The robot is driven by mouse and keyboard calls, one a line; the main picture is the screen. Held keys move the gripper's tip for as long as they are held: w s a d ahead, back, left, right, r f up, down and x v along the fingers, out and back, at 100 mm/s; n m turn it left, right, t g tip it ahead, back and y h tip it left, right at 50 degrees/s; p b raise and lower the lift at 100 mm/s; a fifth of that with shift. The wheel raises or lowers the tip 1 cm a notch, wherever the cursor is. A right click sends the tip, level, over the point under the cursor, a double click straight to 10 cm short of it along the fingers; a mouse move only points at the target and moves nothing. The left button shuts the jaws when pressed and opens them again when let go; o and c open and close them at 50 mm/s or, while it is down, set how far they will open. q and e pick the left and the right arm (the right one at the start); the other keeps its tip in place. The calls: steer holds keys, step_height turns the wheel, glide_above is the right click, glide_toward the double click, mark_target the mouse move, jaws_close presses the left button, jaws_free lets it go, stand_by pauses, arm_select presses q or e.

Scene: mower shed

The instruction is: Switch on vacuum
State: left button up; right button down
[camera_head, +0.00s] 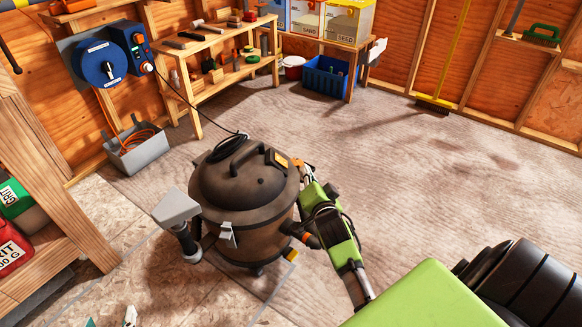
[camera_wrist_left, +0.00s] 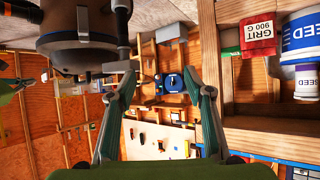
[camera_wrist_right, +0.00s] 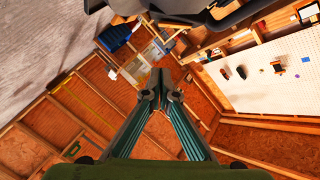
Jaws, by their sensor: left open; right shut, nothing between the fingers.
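The vacuum (camera_head: 235,200) stands upright on the floor in the middle of the head view, a dark brown drum with a black domed lid and handle. A small yellow-orange patch (camera_head: 281,158) shows at the lid's right edge; I cannot tell whether it is the switch. My right arm reaches to the vacuum's right side. My right gripper (camera_wrist_right: 158,85) is shut and empty, with the vacuum's dark underside or rim (camera_wrist_right: 205,15) above it in its wrist view. My left gripper (camera_head: 110,319) is open and empty at the bottom left; its wrist view (camera_wrist_left: 163,80) shows the vacuum (camera_wrist_left: 85,50) at upper left.
A grey floor nozzle (camera_head: 176,207) stands against the vacuum's left side. A cord runs from the lid towards the blue wall box (camera_head: 135,45). A grey bin (camera_head: 137,153), workbench (camera_head: 215,85) and wooden shelf (camera_head: 50,180) line the left and back. Floor at the right is open.

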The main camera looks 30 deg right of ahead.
mark_target(281, 161)
arm_select(q)
steer(key=w+d+r+t+h+b, duration=0.1)
steer(key=w+r+t, duration=0.15)
steer(key=r, duration=0.35)
steer(key=w+d+r+t+h+b, duration=0.1)
steer(key=w+d+r+t+b, duration=0.1)
steer(key=r+t, duration=0.3)
arm_select(e)
steer(key=w+f, duration=0.1)
steer(key=w, duration=0.1)
steer(key=w+f+b, duration=0.1)
steer(key=w, duration=0.2)
steer(key=w+f, duration=0.2)
steer(key=w, duration=0.1)
steer(key=shift+w+d, duration=0.25)
arm_select(q)
steer(key=s+r+t+h, duration=0.2)
steer(key=s+r+t, duration=0.2)
steer(key=r, duration=0.8)
steer(key=shift+m+t+b, duration=0.3)
steer(key=shift+t, duration=0.35)
arm_select(e)
steer(key=shift+a+f, duration=0.1)
steer(key=shift+a, duration=0.05)
arm_select(q)
steer(key=shift+d, duration=0.1)
